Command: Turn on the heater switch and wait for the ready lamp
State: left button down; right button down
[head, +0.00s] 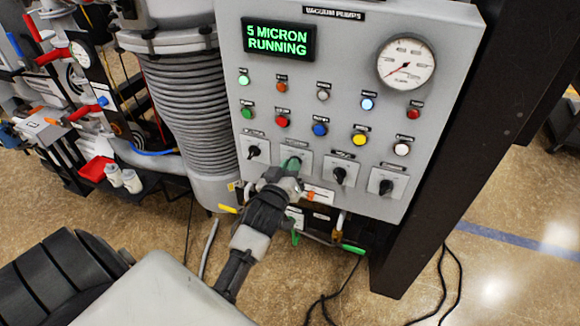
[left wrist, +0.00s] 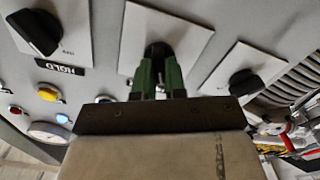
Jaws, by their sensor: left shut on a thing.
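The grey control panel (head: 450,80) carries a row of black rotary switches below the lamps and buttons. My left gripper (head: 288,172) is shut on the knob of the second switch from the left (head: 303,160). In the left wrist view its green fingers (left wrist: 158,78) close around this dark knob (left wrist: 158,50) on its white plate. The fingers partly hide the knob, so I cannot tell its setting. The switch labels are too small to read for the heater. In the upper lamp row the green lamp (head: 243,80) looks lit; I cannot read which lamp is the ready one. My right gripper is out of view.
A display (head: 279,40) reads "5 MICRON RUNNING". A round gauge (head: 406,64) is at the panel's upper right. Neighbouring switches stand left (head: 253,151) and right (head: 340,175) of my gripper. A ribbed bellows (head: 185,105) stands left of the panel. Cables lie on the floor.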

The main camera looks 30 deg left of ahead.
pick_arm(q)
jog(key=m, duration=0.3)
jog(key=m+p, duration=0.1)
jog(key=m, duration=0.6)
jog(key=shift+d+p, duration=0.25)
jog(key=shift+p, duration=0.05)
jog(key=shift+w+m, duration=0.1)
jog(key=shift+m, duration=0.4)
jog(key=c, duration=1.2)
grip_release()
jog(key=shift+b+v, duration=1.5)
jog(key=shift+v, duration=3.9)
